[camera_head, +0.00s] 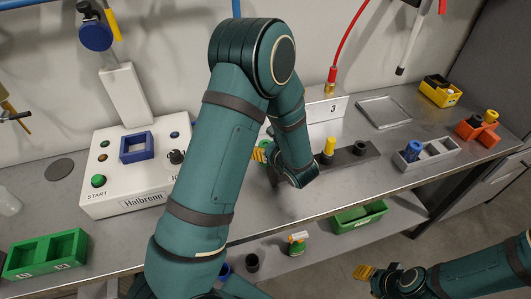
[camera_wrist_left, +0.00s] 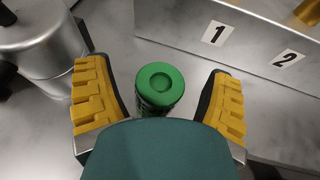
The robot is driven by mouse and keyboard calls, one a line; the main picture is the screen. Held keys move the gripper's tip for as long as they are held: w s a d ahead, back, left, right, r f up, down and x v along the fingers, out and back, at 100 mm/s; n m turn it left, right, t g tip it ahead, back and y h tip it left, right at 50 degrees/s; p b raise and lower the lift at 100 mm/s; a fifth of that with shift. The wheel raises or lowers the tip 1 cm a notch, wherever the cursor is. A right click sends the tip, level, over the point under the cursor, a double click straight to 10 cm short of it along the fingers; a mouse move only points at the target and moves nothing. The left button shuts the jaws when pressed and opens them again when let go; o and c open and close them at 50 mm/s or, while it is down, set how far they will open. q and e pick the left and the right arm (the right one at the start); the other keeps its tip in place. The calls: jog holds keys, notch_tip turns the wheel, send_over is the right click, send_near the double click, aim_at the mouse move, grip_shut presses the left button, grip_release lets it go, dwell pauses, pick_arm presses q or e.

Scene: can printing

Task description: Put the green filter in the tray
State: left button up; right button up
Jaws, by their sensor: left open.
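The green filter (camera_wrist_left: 160,88), a dark green cylinder with a round green top, stands upright on the bench between the yellow fingers of my open left gripper (camera_wrist_left: 160,98) in the left wrist view. Its side is partly hidden by my green gripper body. In the head view only a bit of the filter (camera_head: 264,144) shows beside the yellow fingertips of my left gripper (camera_head: 258,155); my arm hides much of that area. A flat, empty metal tray (camera_head: 384,112) lies at the back of the bench. My right gripper (camera_head: 364,272) is low at the right, away from the bench.
A white control box (camera_head: 125,200) stands left of my arm. A dark block (camera_head: 350,155) with a yellow filter, a grey compartment box (camera_head: 436,155) with a blue filter, and orange (camera_head: 470,132) and yellow (camera_head: 430,88) boxes stand right. A numbered metal block (camera_wrist_left: 240,45) is behind the green filter.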

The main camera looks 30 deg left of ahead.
pick_arm(q)
jog(key=shift+x, duration=0.95)
grip_shut()
jog(key=shift+r, duration=0.1)
